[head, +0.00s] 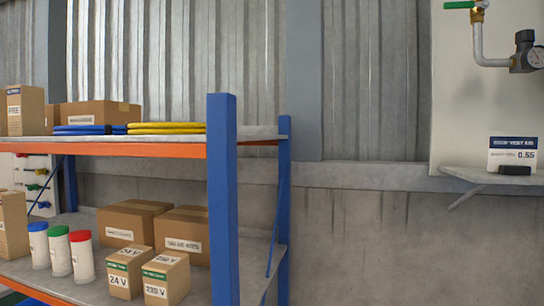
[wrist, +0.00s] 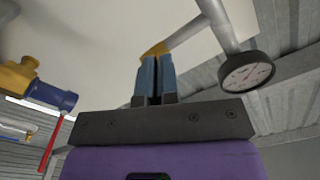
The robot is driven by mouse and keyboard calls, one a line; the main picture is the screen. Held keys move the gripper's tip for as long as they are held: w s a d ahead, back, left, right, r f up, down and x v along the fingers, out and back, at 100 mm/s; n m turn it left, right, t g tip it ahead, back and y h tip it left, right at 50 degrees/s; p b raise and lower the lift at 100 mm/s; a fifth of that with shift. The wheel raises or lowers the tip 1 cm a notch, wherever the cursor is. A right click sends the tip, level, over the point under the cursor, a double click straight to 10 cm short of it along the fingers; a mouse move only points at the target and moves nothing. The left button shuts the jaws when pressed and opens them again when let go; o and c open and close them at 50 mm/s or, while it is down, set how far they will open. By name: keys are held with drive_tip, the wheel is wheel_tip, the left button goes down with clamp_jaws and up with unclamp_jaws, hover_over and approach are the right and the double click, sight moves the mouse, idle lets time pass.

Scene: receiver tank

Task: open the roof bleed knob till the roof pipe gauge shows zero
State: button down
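In the wrist view my gripper (wrist: 157,60) points up, with its two blue fingers close together and a narrow dark gap between them. I cannot tell whether they are shut or slightly apart. A yellow-brass fitting on a grey pipe (wrist: 187,33) shows just beyond the fingertips; contact is unclear. A round gauge with a dark rim (wrist: 246,75) hangs at the right; its reading is too small to tell. No bleed knob can be made out with certainty. In the head view a pipe gauge (head: 537,57) sits at the upper right edge, and my gripper is not visible.
A brass valve with a green handle (head: 461,5) tops the head view's pipe. A card reading 0.55 (head: 513,152) stands on a small wall shelf (head: 480,176). A blue-orange rack (head: 222,200) fills the left. A yellow-blue valve (wrist: 40,88) with red handle is in the wrist view.

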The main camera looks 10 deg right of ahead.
drive_tip(key=v, duration=0.5)
drive_tip(key=shift+w+a+f, duration=0.1)
drive_tip(key=shift+f, duration=0.15)
idle(0.3)
